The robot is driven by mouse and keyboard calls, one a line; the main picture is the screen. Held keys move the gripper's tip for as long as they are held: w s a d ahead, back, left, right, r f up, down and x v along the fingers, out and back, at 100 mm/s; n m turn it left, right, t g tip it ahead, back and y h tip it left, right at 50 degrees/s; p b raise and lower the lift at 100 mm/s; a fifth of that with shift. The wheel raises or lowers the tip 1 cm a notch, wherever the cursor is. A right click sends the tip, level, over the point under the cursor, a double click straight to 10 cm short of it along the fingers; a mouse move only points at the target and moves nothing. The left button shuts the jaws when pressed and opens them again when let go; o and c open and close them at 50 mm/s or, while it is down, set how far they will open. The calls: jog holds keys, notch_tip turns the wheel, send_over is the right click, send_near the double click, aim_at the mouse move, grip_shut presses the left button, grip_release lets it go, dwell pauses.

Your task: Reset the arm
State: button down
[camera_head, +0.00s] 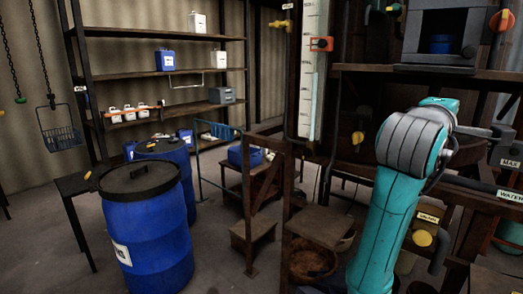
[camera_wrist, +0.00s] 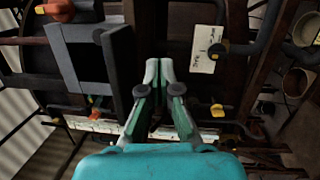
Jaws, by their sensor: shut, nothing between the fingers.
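My gripper (camera_wrist: 159,70) shows in the wrist view, its two green fingers together at the tips with nothing between them. In the head view my teal and grey arm is raised at the right, in front of the dark shelving; its gripper end cannot be made out there. In the wrist view the fingers lie in front of dark shelf frames, beside a grey box-like frame (camera_wrist: 107,65) on their left and a white label (camera_wrist: 207,50) on their right.
Blue drums (camera_head: 145,230) stand on the floor at the left. A back shelf (camera_head: 155,75) holds several containers. A wire basket (camera_head: 58,137) hangs from chains. A small wooden stool (camera_head: 252,230) and a tall white gauge (camera_head: 313,70) stand left of my arm. Open floor lies between drums and stool.

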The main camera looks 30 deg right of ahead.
jog(key=w+a+f+n+t+y, duration=0.1)
jog(key=w+a+f+t, duration=0.15)
jog(key=f, duration=0.45)
jog(key=w+a+f+n+t+y, duration=0.1)
jog(key=w+a+f+t, duration=0.1)
jog(key=w+f, duration=0.35)
jog(key=w+a+f+n+t+y, duration=0.1)
jog(key=w+a+f+n+t, duration=0.15)
jog(key=f, duration=0.55)
jog(key=s+a+f+t+y, duration=0.1)
jog(key=a+f+t+y, duration=0.15)
jog(key=a+f, duration=0.55)
jog(key=s+a+f+t+y, duration=0.15)
jog(key=a+f+y, duration=0.3)
jog(key=f, duration=0.65)
jog(key=s+a+f+m+y, duration=0.2)
jog(key=s+a+f+y, duration=0.4)
jog(key=s+a+f, duration=0.8)
jog(key=s+a+m+y, duration=0.1)
jog(key=s+a+m, duration=0.1)
jog(key=s, duration=0.8)
jog(key=s+a+m+y, duration=0.1)
jog(key=s+a+m, duration=0.1)
jog(key=s, duration=0.8)
jog(key=shift+a+f+m+g+y, duration=0.2)
jog(key=shift+a+m+g+y, duration=0.15)
jog(key=shift+m, duration=0.4)
jog(key=shift+s, duration=0.1)
